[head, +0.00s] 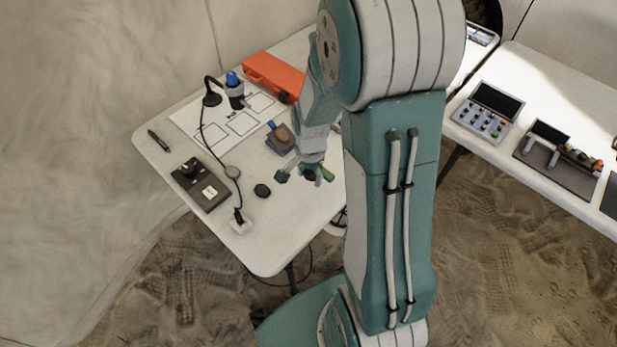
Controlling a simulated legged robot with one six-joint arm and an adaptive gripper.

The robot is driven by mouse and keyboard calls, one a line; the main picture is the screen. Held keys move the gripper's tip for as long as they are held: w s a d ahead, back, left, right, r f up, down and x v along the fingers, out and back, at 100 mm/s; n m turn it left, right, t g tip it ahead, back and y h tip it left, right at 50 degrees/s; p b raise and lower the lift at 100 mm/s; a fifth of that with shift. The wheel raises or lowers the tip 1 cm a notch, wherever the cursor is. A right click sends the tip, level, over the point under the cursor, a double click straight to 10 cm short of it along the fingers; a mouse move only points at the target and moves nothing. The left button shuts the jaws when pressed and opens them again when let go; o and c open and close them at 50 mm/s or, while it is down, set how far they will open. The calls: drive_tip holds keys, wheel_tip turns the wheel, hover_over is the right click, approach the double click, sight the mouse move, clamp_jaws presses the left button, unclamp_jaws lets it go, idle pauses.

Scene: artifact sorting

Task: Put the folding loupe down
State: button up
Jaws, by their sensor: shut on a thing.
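My gripper (306,174) points down over the front right part of the white table (268,240). It is shut on a small dark thing (311,175), taken to be the folding loupe, mostly hidden between the fingers. Its shape is too small to make out. I cannot tell whether it touches the tabletop. A green piece (328,174) shows at the right of the fingers; I cannot tell whether it is part of the gripper or a separate thing.
A small dark round thing (262,190) lies left of my gripper. A brown block with a blue part (280,138) lies behind it. A white sheet with outlined boxes (213,134), a desk lamp (211,97), a black device (201,185) and an orange case (272,76) are farther off.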

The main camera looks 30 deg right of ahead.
hover_over(307, 184)
wheel_tip(307, 184, down, 6)
drive_tip(key=shift+s+a+r, duration=0.1)
drive_tip(key=shift+a+r, duration=0.05)
drive_tip(key=f, duration=0.3)
drive_tip(key=shift+d+f, duration=0.2)
drive_tip(key=shift+d, duration=0.05)
drive_tip(key=o, duration=1.1)
drive_tip(key=shift+a, duration=0.1)
